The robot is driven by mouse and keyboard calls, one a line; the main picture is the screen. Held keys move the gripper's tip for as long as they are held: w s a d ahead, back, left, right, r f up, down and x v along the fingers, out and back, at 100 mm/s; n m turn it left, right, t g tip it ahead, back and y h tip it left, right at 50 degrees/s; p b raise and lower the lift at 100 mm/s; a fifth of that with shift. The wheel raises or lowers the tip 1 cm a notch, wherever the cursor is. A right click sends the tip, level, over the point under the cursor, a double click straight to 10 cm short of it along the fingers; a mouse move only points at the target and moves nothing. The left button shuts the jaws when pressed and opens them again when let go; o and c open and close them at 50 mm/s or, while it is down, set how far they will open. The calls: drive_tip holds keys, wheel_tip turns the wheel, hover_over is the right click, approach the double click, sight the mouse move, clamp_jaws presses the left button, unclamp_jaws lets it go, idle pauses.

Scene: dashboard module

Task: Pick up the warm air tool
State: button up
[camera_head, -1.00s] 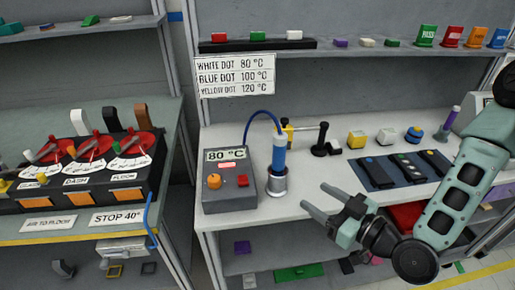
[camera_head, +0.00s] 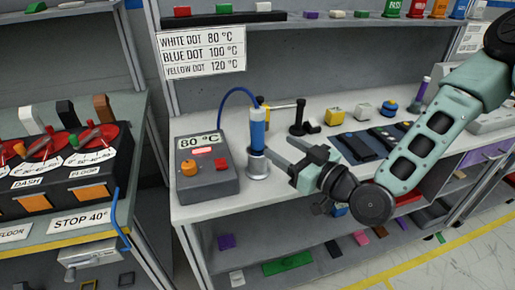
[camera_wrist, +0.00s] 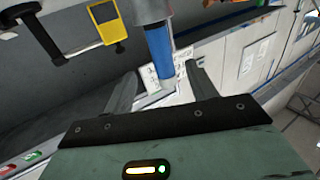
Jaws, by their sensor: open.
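The warm air tool (camera_head: 258,129) is a blue cylinder standing upright in a silver holder (camera_head: 257,166) on the bench. A blue hose arcs from its top toward the grey control box (camera_head: 206,170), which reads 80 °C. My gripper (camera_head: 275,152) is open and empty, its fingers pointing left at the tool's lower part and the holder. In the wrist view the blue tool (camera_wrist: 159,45) shows between and beyond my open fingers (camera_wrist: 160,92). I cannot tell whether a finger touches it.
Dark mats with tools (camera_head: 365,145) and coloured blocks (camera_head: 363,112) lie to the right. A sign (camera_head: 202,52) hangs behind. The bench's front edge (camera_head: 215,207) is clear.

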sight(261, 137)
drive_tip(key=b, duration=0.3)
drive_tip(key=shift+w+a+f, duration=0.25)
drive_tip(key=shift+f, duration=0.05)
drive_tip(key=b, duration=0.2)
drive_tip(key=shift+a+b, duration=0.15)
drive_tip(key=shift+b, duration=0.15)
drive_tip(key=x, duration=0.3)
drive_tip(key=shift+w+a+r, duration=0.15)
drive_tip(key=shift+a+r, duration=0.1)
drive_tip(key=shift+a, duration=0.2)
drive_tip(key=shift+p+x, duration=0.45)
drive_tip(key=shift+x, duration=2.7)
drive_tip(key=shift+w+d, duration=0.15)
drive_tip(key=c, duration=1.1)
